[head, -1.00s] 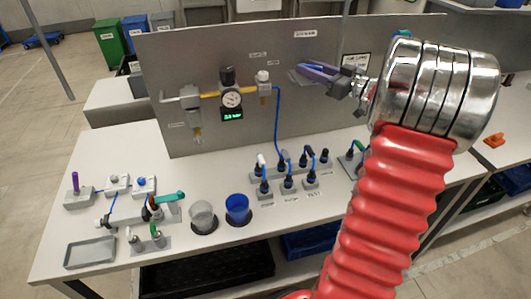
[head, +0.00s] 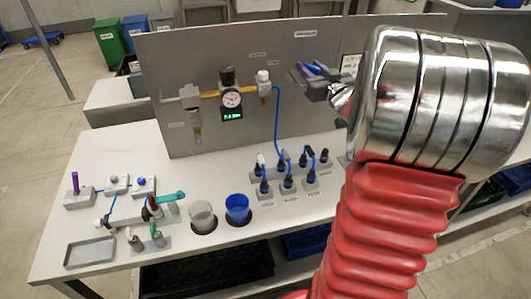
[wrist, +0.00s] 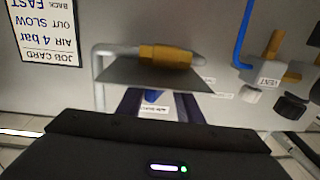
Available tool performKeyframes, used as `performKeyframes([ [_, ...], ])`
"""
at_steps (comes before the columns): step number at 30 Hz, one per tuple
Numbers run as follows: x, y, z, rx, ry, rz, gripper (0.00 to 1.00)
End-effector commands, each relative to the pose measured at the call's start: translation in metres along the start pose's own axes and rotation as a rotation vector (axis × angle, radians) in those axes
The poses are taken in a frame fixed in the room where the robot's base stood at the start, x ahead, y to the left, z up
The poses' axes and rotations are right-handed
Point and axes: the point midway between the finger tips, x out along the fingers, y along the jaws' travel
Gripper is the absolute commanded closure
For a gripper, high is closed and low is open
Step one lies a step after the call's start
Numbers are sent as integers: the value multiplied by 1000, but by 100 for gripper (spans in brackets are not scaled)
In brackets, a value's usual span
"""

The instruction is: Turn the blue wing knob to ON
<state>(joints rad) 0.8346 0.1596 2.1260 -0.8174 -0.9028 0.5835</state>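The blue wing knob (wrist: 153,96) shows only in part in the wrist view, under the edge of a grey plate (wrist: 160,74). A small label sits just below it in that picture. My gripper (wrist: 157,108) has its two dark blue fingers apart, one on each side of the knob; I cannot tell whether they touch it. In the head view my gripper (head: 310,70) is at the upright grey panel (head: 240,55), beside the same grey plate. The knob cannot be told apart from the fingers there, and its ON mark is not readable.
A yellow fitting (wrist: 165,57) lies beyond the plate, with a VENT block (wrist: 262,80) and black knob to the right. A gauge (head: 231,100) with a green display is mounted left on the panel. Cups, sockets and fixtures stand on the white table (head: 110,230) below.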

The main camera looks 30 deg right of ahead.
Motion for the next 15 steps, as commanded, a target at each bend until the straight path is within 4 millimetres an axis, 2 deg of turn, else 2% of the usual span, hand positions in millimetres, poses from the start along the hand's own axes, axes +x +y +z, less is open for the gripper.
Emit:
performKeyframes([
  [6, 0, -1, 0, 1, 1, 65, 70],
  [15, -43, -2, -1, -1, 0, 64, 70],
])
